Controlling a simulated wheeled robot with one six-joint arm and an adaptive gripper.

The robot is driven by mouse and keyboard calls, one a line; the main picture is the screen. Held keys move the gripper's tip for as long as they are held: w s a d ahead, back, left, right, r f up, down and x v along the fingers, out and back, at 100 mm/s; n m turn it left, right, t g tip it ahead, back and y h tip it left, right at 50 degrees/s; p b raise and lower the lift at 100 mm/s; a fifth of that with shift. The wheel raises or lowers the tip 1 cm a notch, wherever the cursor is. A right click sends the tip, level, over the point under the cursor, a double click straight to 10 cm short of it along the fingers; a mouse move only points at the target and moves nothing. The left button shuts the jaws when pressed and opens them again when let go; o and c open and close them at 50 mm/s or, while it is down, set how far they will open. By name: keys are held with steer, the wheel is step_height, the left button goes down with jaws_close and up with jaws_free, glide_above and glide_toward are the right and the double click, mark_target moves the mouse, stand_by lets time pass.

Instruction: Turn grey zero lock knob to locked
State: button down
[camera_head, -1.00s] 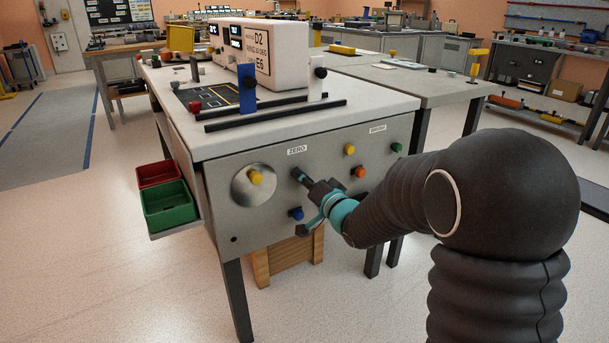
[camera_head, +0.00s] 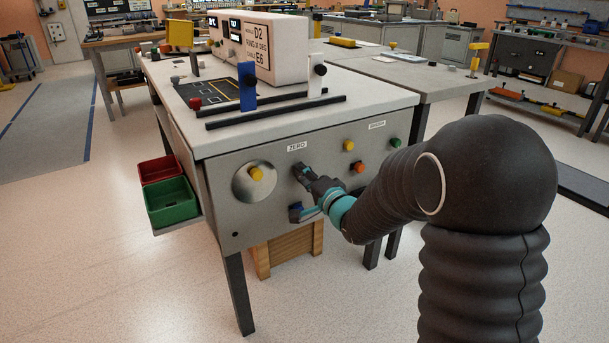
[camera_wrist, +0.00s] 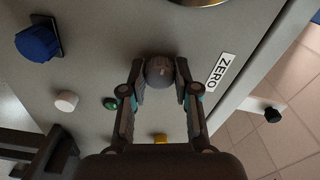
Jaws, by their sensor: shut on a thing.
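The grey zero lock knob (camera_wrist: 159,71) is a round dark grey knob on the bench's front panel, beside the ZERO label (camera_wrist: 220,73) in the wrist view. My gripper (camera_wrist: 161,82) is shut on it, with one finger on each side. A small mark on the knob's face is too faint to tell its setting. In the head view my gripper (camera_head: 303,189) is at the panel below the ZERO label (camera_head: 297,146), and its fingers hide the knob.
A yellow knob (camera_head: 255,174) on a round metal plate is to the left. A blue knob (camera_head: 295,208) is just below my gripper. Yellow (camera_head: 348,145), orange (camera_head: 359,167) and green (camera_head: 396,142) knobs are to the right. Red (camera_head: 160,170) and green (camera_head: 171,201) bins hang at the bench's left.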

steer(key=shift+r, duration=0.1)
steer(key=c, duration=0.9)
jaws_free()
steer(key=shift+o, duration=0.2)
steer(key=v, duration=1.2)
steer(key=shift+w, duration=0.1)
